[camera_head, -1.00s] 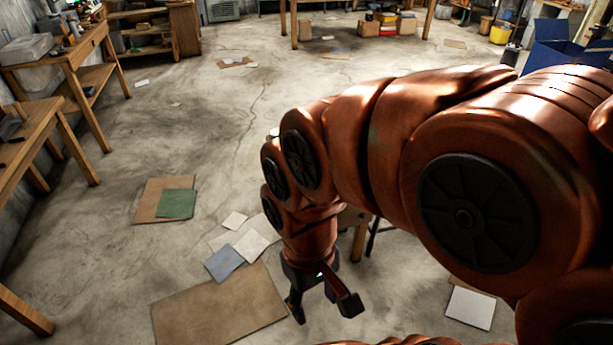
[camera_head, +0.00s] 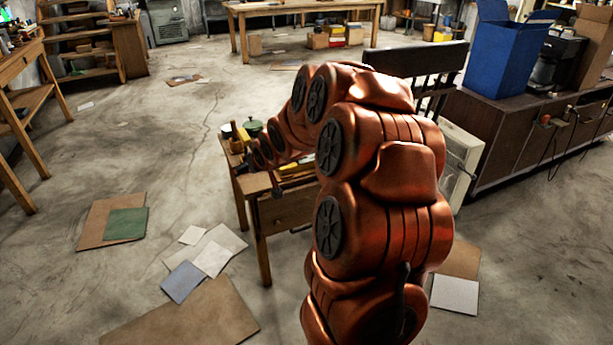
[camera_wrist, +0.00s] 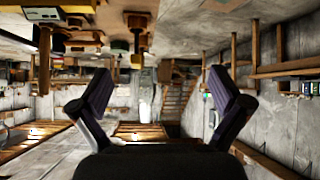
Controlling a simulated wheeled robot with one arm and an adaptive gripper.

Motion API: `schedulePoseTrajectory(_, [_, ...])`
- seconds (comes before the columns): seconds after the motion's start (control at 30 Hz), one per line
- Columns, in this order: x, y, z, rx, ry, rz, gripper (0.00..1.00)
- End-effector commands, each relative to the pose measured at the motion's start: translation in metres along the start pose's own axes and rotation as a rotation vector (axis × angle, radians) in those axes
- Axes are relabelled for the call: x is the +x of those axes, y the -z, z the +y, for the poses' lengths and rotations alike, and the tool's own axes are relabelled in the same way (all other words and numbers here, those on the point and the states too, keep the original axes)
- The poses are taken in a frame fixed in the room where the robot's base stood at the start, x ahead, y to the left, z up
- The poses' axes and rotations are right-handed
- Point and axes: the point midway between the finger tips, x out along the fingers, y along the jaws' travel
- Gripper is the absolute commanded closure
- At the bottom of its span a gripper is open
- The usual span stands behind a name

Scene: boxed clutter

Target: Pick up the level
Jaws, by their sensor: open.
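A small wooden table (camera_head: 255,187) stands behind my arm. A yellow strip (camera_head: 293,169), which may be the level, lies on its top, partly hidden by my arm.
A green round item (camera_head: 252,127) and other clutter stand on the table's far left. A dark chair (camera_head: 425,75) stands behind it. A dark cabinet (camera_head: 520,135) with a blue box (camera_head: 505,50) is at right. Cardboard and papers (camera_head: 213,258) lie on the floor at left.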

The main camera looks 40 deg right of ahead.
Motion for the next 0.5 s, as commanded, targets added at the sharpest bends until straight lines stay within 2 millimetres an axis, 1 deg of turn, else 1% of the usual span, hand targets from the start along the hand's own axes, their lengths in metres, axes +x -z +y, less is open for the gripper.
schedulePoseTrajectory(0.03, [0.028,-0.011,0.017,0.017,-0.008,0.039,0.00])
schedulePoseTrajectory(0.1, [0.051,-0.008,0.040,0.031,-0.019,0.116,0.00])
schedulePoseTrajectory(0.17, [0.070,-0.009,0.060,0.042,-0.028,0.178,0.00])
schedulePoseTrajectory(0.2, [0.081,-0.009,0.074,0.050,-0.034,0.223,0.00])
schedulePoseTrajectory(0.27, [0.098,-0.014,0.094,0.062,-0.042,0.283,0.00])
schedulePoseTrajectory(0.3, [0.108,-0.017,0.108,0.067,-0.049,0.323,0.00])
schedulePoseTrajectory(0.37, [0.122,-0.024,0.130,0.075,-0.060,0.384,0.00])
schedulePoseTrajectory(0.4, [0.129,-0.028,0.145,0.080,-0.067,0.428,0.00])
schedulePoseTrajectory(0.47, [0.139,-0.036,0.166,0.087,-0.077,0.488,0.00])
schedulePoseTrajectory(0.5, [0.145,-0.044,0.178,0.091,-0.083,0.520,0.00])
